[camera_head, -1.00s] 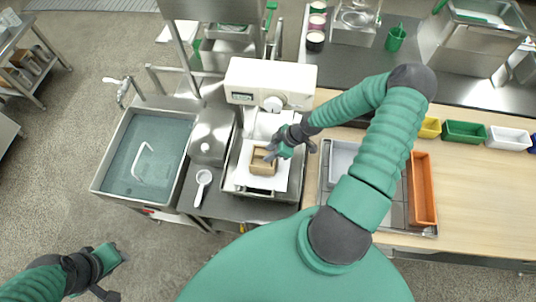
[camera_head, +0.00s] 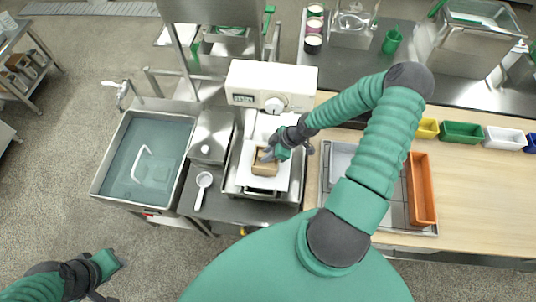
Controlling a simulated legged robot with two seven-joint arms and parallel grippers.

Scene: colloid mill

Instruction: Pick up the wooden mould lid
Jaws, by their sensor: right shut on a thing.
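The wooden mould (camera_head: 263,169) is a small light-brown box on a white sheet, in the metal tray under the white machine. My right gripper (camera_head: 268,156) is at its top right side, shut on a wooden part that I take to be the mould lid; the fingers hide most of it. I cannot tell whether the lid is clear of the mould. My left gripper (camera_head: 108,279) is at the lower left, over the floor, far from the mould; its fingers are too unclear to read.
A sink of water (camera_head: 145,160) and a white ladle (camera_head: 203,183) lie left of the tray (camera_head: 272,194). The white machine (camera_head: 271,85) stands behind the mould. A grey tray (camera_head: 343,157) and an orange bin (camera_head: 421,190) are on the right-hand table. Coloured bins line its back.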

